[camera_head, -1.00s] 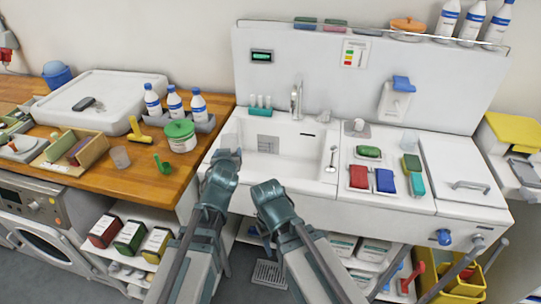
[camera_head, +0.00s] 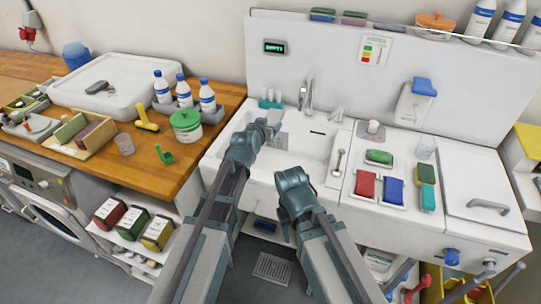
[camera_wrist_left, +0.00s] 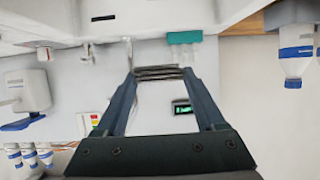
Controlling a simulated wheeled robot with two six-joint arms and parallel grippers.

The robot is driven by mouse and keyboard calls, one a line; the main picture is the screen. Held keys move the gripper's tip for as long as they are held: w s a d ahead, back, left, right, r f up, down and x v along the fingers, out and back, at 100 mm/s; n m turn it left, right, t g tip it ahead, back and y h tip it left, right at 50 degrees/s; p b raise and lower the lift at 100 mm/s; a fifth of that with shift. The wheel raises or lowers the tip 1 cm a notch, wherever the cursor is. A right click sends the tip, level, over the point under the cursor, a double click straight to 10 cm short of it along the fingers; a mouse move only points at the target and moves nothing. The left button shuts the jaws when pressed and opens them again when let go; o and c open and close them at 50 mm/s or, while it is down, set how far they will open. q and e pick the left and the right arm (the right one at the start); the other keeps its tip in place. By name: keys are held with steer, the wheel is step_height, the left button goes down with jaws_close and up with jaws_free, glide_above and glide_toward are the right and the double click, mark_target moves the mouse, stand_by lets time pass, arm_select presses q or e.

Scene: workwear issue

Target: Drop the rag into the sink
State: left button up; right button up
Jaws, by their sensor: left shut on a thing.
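The sink (camera_head: 312,150) is a white basin in the middle of the counter, under a chrome tap (camera_head: 306,94). My left gripper (camera_head: 266,130) reaches over the left part of the basin. It is shut on the rag, a small grey folded piece (camera_head: 275,117), which also shows as thin grey layers between the fingertips in the left wrist view (camera_wrist_left: 158,73). The rag's height above the basin floor is hard to judge. My right gripper (camera_head: 294,182) is in front of the sink's front edge; its fingers are hidden.
A teal holder (camera_head: 271,103) stands at the sink's back left. Bottles (camera_head: 185,92) and a green-lidded jar (camera_head: 186,125) stand on the wooden counter to the left. Red (camera_head: 366,185) and blue (camera_head: 393,190) pads lie right of the sink.

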arm_select(q)
steer(key=shift+w+d+r+m+h, duration=0.2)
steer(key=shift+w+d+m+h, duration=0.1)
steer(key=shift+w, duration=0.35)
steer(key=shift+f, duration=0.1)
step_height(320, 180, down, 6)
steer(key=b, duration=0.6)
steer(key=o, duration=1.3)
steer(key=shift+o, duration=0.2)
steer(key=p+v, duration=0.5)
steer(key=v, duration=0.9)
